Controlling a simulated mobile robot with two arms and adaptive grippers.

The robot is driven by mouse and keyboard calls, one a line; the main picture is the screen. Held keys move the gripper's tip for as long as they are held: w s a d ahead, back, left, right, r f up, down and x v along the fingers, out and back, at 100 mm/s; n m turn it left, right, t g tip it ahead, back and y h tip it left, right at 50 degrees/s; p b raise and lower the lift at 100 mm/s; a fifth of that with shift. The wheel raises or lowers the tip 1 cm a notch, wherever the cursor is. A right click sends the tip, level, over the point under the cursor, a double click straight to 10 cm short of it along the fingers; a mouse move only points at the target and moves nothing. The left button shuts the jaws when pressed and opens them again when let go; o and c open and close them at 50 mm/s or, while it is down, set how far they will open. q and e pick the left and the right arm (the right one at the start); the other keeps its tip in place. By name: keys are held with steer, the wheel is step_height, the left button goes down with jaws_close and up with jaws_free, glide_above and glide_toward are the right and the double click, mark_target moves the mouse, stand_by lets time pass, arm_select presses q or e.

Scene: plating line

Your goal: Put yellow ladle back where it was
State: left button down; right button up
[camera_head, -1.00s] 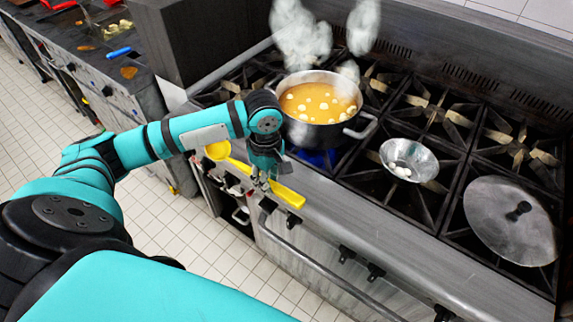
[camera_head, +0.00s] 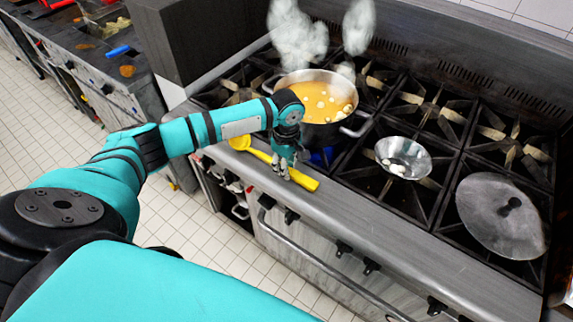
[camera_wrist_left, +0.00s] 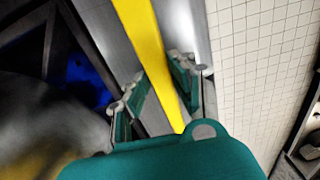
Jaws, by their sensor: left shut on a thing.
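The yellow ladle (camera_head: 303,180) is in my left gripper (camera_head: 281,168), with its bowl to the left and its handle end to the right. It lies along the steel front ledge of the stove in the head view, in front of the pot. I cannot tell whether it touches the ledge. In the left wrist view, the yellow handle (camera_wrist_left: 146,40) runs between the two fingers of the left gripper (camera_wrist_left: 158,88), which is shut on it. My right gripper is not in view.
A steaming pot of orange soup (camera_head: 318,95) stands on a burner just behind the gripper, with blue flame beneath. A metal bowl (camera_head: 404,150) and a round lid (camera_head: 500,215) sit on the stove to the right. The front ledge (camera_head: 375,225) right of the ladle is clear.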

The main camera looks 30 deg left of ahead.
arm_select(q)
steer(key=c, duration=1.2)
jaws_free()
steer(key=shift+f, duration=0.1)
steer(key=shift+o, duration=0.5)
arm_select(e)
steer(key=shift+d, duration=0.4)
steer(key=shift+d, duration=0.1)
arm_select(q)
step_height(320, 180, up, 12)
steer(key=b, duration=0.1)
steer(key=shift+b, duration=0.35)
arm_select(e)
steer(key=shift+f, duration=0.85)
